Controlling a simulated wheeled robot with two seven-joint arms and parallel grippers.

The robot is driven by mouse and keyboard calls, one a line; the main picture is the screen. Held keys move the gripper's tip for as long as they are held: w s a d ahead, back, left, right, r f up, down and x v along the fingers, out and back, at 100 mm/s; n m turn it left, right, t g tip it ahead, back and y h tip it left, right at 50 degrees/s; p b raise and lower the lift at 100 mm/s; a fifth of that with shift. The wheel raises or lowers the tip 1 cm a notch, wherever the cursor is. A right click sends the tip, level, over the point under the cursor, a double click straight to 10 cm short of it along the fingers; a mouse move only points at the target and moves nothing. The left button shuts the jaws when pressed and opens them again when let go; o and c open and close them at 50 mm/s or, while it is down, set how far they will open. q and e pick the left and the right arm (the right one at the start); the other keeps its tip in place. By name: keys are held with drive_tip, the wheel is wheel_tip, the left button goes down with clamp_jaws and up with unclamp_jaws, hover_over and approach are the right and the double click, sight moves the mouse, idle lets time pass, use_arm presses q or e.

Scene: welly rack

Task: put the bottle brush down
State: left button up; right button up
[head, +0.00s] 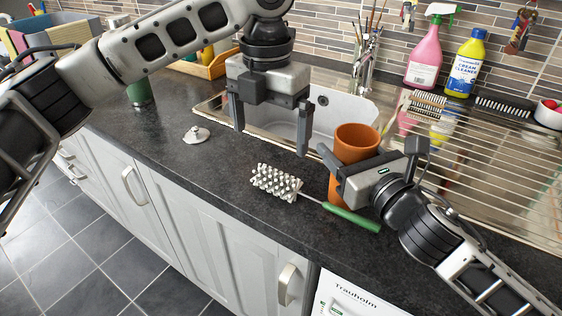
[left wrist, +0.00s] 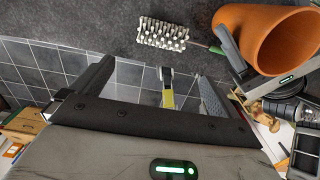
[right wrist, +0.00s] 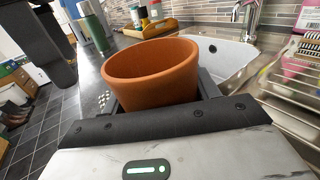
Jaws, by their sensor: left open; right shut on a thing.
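The bottle brush lies on the dark worktop near its front edge, its white bristle head (head: 276,182) to the left and its green handle (head: 350,217) to the right. Its bristles also show at the top of the left wrist view (left wrist: 162,34). My left gripper (head: 270,138) is open and empty, above the worktop by the sink's front edge, behind the brush and apart from it. My right gripper (head: 335,170) is shut on an orange terracotta pot (head: 357,143), just behind the brush handle. The pot fills the middle of the right wrist view (right wrist: 150,75).
The sink (head: 335,112) and ribbed metal drainer (head: 480,165) lie behind. A pink spray bottle (head: 424,62) and yellow cleaner bottle (head: 466,65) stand at the back. A small white plug-like object (head: 197,135) sits left on the worktop. Bare worktop (head: 215,170) lies left of the brush.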

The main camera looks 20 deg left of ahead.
sight(271, 184)
use_arm(q)
wheel_tip(271, 184, down, 12)
drive_tip(key=shift+d, duration=0.1)
drive_tip(key=c, duration=0.9)
drive_tip(key=shift+c, duration=0.2)
drive_tip(key=shift+r, duration=0.15)
